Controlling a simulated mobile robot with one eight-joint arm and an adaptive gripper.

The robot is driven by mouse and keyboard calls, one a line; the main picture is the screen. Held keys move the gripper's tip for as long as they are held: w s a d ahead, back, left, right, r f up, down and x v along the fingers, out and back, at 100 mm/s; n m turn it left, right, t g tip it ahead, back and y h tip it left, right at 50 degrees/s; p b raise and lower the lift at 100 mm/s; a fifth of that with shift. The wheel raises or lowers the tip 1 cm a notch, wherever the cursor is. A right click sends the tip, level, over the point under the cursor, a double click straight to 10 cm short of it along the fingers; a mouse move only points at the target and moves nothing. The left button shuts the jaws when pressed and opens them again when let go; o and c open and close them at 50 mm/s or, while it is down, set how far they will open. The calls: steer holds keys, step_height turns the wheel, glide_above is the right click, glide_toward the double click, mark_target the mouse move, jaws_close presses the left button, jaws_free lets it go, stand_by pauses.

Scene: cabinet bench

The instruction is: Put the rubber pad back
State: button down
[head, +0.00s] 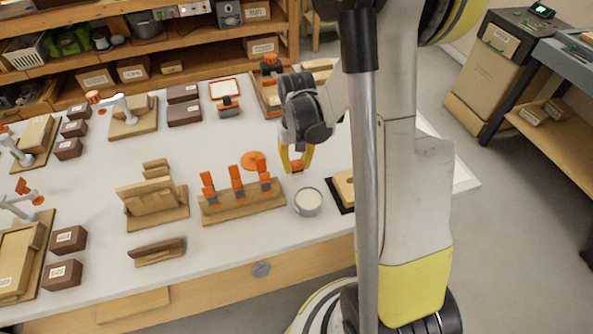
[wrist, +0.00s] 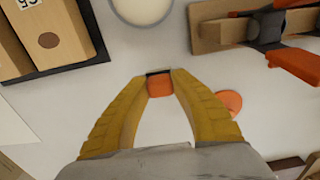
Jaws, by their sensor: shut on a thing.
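My gripper (head: 297,163) is above the white bench, behind the round dish. In the wrist view its yellow fingers (wrist: 160,78) are closed on a small orange block (wrist: 160,86) with a dark edge. The block also shows between the fingertips in the head view (head: 296,166). I cannot tell for sure whether it is the rubber pad. A flat orange disc (wrist: 228,103) lies apart from the fingers, on the right in the wrist view. It also shows behind the clamp rack in the head view (head: 253,160).
The wooden rack (head: 243,205) with orange clamps stands left of the round grey dish (head: 308,203), which has a pale top. A wooden block on a black base (head: 344,188) is right of the dish. Wooden stands (head: 150,200) and dark boxes (head: 68,240) fill the left.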

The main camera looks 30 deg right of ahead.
steer(key=shift+f, duration=0.8)
steer(key=shift+f+b, duration=0.15)
steer(key=shift+b, duration=0.15)
steer(key=c, duration=1.2)
jaws_free()
